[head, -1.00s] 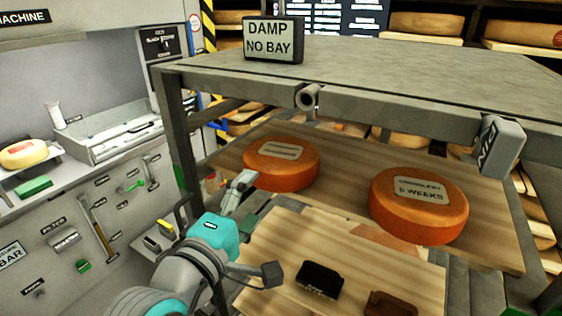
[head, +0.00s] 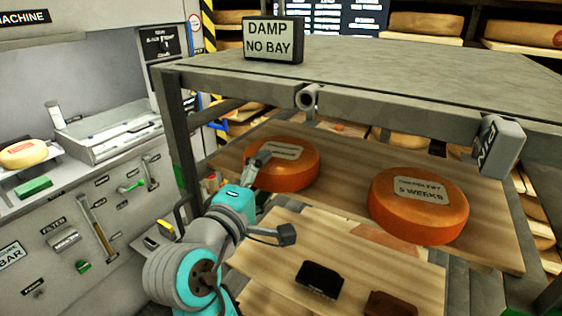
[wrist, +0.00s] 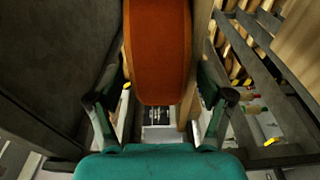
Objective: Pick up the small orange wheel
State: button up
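The small orange wheel (head: 297,175) lies flat on the upper wooden board, at the left, with a pale label on top. A larger orange wheel (head: 420,222) labelled "5 WEEKS" lies to its right. My gripper (head: 258,162) is at the small wheel's left edge and overlaps it in the head view. In the wrist view the small wheel's orange rim (wrist: 158,60) lies between the fingers of my open gripper (wrist: 160,92). A gap shows on the left finger's side. The board's edge (wrist: 200,50) shows between the wheel and the right finger. I cannot tell whether the right finger touches the board.
A grey shelf top (head: 400,75) with a "DAMP NO BAY" sign (head: 273,40) is above the board (head: 490,240). A rack post (head: 178,135) stands left of my arm. A lower board (head: 262,262) carries a black block (head: 320,279) and a brown block (head: 390,304).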

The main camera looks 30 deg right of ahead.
jog(key=shift+r, duration=0.1)
grip_shut()
jog(key=shift+r, duration=1.85)
jog(key=v, duration=1.8)
